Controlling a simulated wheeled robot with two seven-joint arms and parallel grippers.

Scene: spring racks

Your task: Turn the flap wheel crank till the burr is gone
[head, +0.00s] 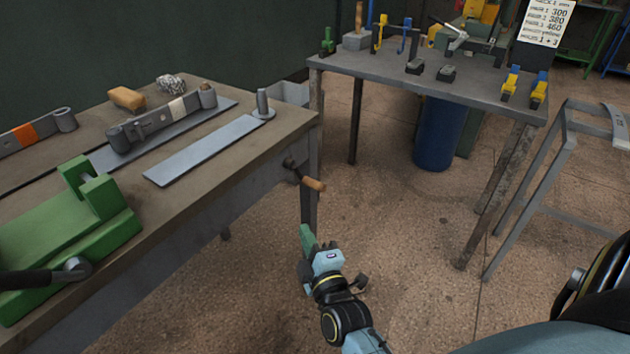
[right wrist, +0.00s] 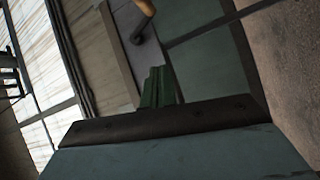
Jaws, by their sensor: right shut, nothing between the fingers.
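The crank (head: 293,166) sticks out from the right end of the near workbench, with a short dark arm and a wooden handle (head: 313,184). Its handle also shows at the top of the right wrist view (right wrist: 146,7), beside the dark crank arm (right wrist: 140,30). My right gripper (head: 305,232), with green fingers, is shut and empty. It is below the crank handle in the head view and apart from it. The fingers (right wrist: 158,85) are together in the right wrist view. I cannot make out the flap wheel or any burr. My left gripper is not in view.
The workbench (head: 230,170) holds a green vise (head: 70,220), leaf springs (head: 165,118), a bare steel strip (head: 205,150), a grey post (head: 263,104) and a tan block (head: 127,98). A tool table (head: 385,70) stands behind. A grey rack (head: 545,185) is at right. The floor between is clear.

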